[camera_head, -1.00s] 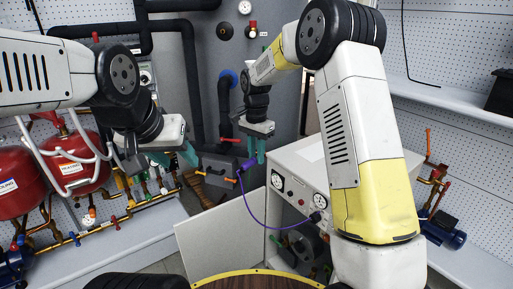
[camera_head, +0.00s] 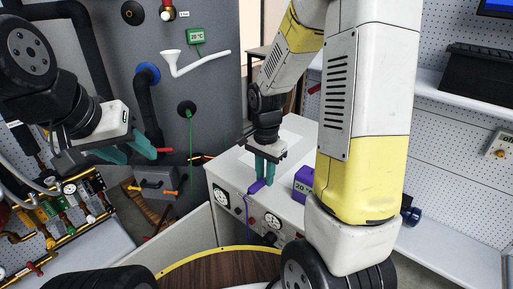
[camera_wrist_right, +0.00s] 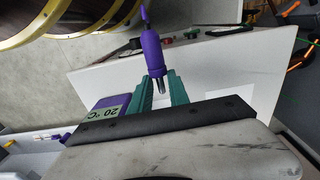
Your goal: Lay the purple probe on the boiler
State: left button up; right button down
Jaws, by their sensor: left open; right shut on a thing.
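The purple probe (camera_head: 257,187) is in my right gripper (camera_head: 265,180), whose teal fingers point down over the front part of the boiler's top. In the right wrist view the probe (camera_wrist_right: 152,54) runs between the fingers (camera_wrist_right: 161,88), its metal tip towards the palm. The boiler (camera_head: 237,165) is a white cabinet with gauges on its front. I cannot tell whether the probe touches the top. A purple cable hangs from it down the front. My left gripper (camera_head: 132,152) is open and empty, at the left, away from the boiler.
A purple 20 °C display (camera_head: 303,184) stands on the boiler close to the right of the probe. Pipes and valves (camera_head: 60,215) fill the lower left. A round wooden table (camera_head: 220,268) is in front.

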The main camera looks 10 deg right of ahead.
jog(key=w+d, duration=0.1)
jog(key=w, duration=0.4)
jog(key=w+d+f, duration=0.1)
jog(key=w+d, duration=0.1)
jog(key=w, duration=0.3)
jog(key=w+d, duration=0.2)
jog(key=w, duration=0.3)
jog(key=shift+w+d+f, duration=0.1)
jog(key=shift+d+f, duration=0.1)
jog(key=shift+f, duration=1.9)
jog(key=shift+f, duration=0.1)
jog(key=c, duration=1.2)
grip_release()
jog(key=shift+c, duration=0.2)
